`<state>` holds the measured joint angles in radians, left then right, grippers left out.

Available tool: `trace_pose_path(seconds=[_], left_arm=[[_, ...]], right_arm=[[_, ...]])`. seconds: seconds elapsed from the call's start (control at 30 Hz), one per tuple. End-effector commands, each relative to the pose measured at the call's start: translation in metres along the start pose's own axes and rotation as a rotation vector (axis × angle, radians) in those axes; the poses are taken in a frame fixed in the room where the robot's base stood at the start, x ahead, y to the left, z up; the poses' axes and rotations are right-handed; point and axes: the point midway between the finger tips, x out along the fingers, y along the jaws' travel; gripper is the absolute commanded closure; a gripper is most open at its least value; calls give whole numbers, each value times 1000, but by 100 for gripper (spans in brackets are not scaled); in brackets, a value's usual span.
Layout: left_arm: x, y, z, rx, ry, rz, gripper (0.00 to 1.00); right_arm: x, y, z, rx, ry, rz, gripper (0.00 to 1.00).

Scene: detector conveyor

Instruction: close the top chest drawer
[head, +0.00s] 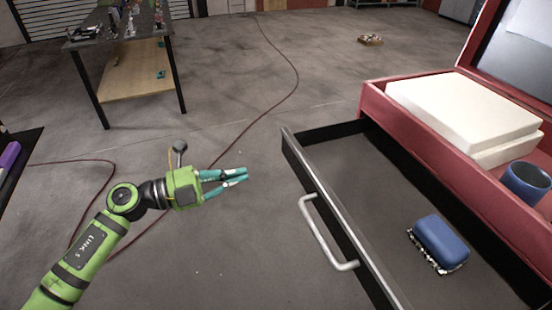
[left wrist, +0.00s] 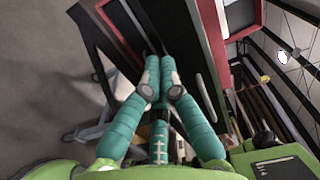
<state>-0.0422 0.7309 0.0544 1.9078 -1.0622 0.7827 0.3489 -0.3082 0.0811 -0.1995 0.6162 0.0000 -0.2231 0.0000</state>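The top chest drawer (head: 345,228) is pulled well out of the red chest (head: 440,130) at the right of the head view. Its dark inside is open to view, and a pale bar handle (head: 318,232) is on its front. My left gripper (head: 246,175) is in front of the drawer, left of the handle and apart from it. Its teal fingers are drawn together with nothing between them. In the left wrist view the fingertips (left wrist: 160,80) also meet, with dark and red chest parts beyond. My right gripper is not in view.
A blue brush (head: 440,243) lies inside the drawer. White blocks (head: 465,105) and a blue mug (head: 526,180) stand on the chest. A workbench (head: 125,50) is at the back left. The floor around my left gripper is clear apart from a thin red cable (head: 293,85).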

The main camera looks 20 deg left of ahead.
Motion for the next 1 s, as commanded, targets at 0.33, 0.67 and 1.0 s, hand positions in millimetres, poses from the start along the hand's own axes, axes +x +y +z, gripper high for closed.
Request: trace_pose_path(seconds=[0.33, 0.67, 1.0], left_arm=[[70, -5, 0, -1, 1, -3, 100], [92, 0, 0, 2, 1, 1, 100], [92, 0, 0, 2, 1, 1, 100]], right_arm=[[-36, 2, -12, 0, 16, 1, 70], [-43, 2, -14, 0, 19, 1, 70], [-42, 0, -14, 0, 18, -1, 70]])
